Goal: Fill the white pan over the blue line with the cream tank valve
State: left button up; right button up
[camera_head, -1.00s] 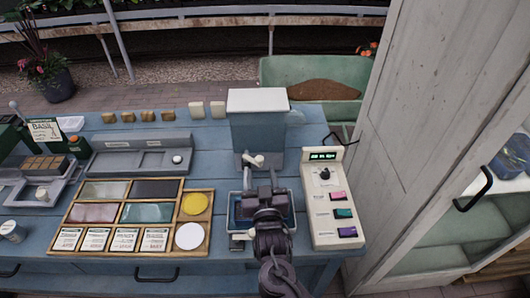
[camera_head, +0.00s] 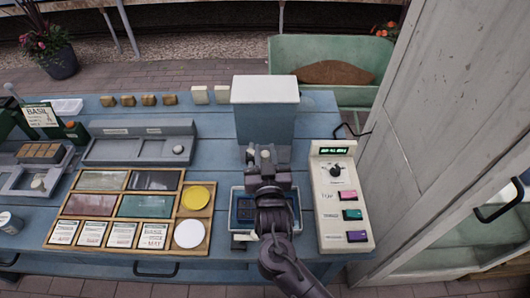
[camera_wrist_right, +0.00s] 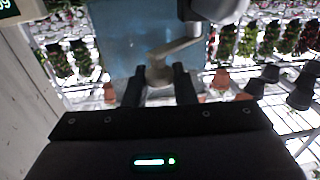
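The tank (camera_head: 264,122) is blue with a white lid and stands at the back of the blue bench. Its cream valve (camera_head: 265,153) is on the front, low down. My right gripper (camera_head: 263,157) is at the valve, with one finger on each side of its lever. In the right wrist view the lever (camera_wrist_right: 172,52) runs between the two fingertips (camera_wrist_right: 159,88). I cannot tell if they press on it. Below the tank a pan (camera_head: 236,212) is mostly hidden by my right arm. Its fill level and line cannot be made out. My left gripper is not in view.
A cream control box (camera_head: 328,205) with a dial and coloured buttons stands close on the right. A wooden divided tray (camera_head: 128,194) with cards and discs lies to the left, a grey tray (camera_head: 125,150) behind it. A cabinet door (camera_head: 440,120) borders the right side.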

jog(key=shift+c, duration=0.8)
jog(key=shift+y, duration=0.3)
jog(key=shift+w+d+n, duration=0.1)
jog(key=shift+n, duration=0.2)
jog(key=y, duration=0.1)
jog(key=n+y, duration=0.1)
jog(key=y, duration=0.1)
jog(key=shift+w+d+n+g+p, duration=0.3)
jog(key=shift+w+n+p, duration=0.05)
jog(key=shift+n+p, duration=0.05)
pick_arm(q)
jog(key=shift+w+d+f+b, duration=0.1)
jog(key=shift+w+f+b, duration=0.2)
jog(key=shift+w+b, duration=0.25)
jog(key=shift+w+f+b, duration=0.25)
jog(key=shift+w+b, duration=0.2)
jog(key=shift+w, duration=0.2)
pick_arm(e)
jog(key=shift+w+d+f+n+g+y, duration=0.1)
jog(key=shift+w+n+g+y, duration=0.3)
jog(key=shift+n+g+y, duration=0.7)
jog(key=shift+w+d+n+g+y, duration=0.1)
jog(key=shift+w+n+g+y, duration=0.35)
jog(key=shift+n+y, duration=0.75)
jog(key=shift+w+d+f+n+g+y, duration=0.1)
jog(key=shift+w+n+g+y, duration=0.45)
jog(key=shift+y, duration=1.15)
jog(key=shift+s+a+r+g, duration=0.1)
jog(key=shift+s+g, duration=0.05)
jog(key=shift+g, duration=0.15)
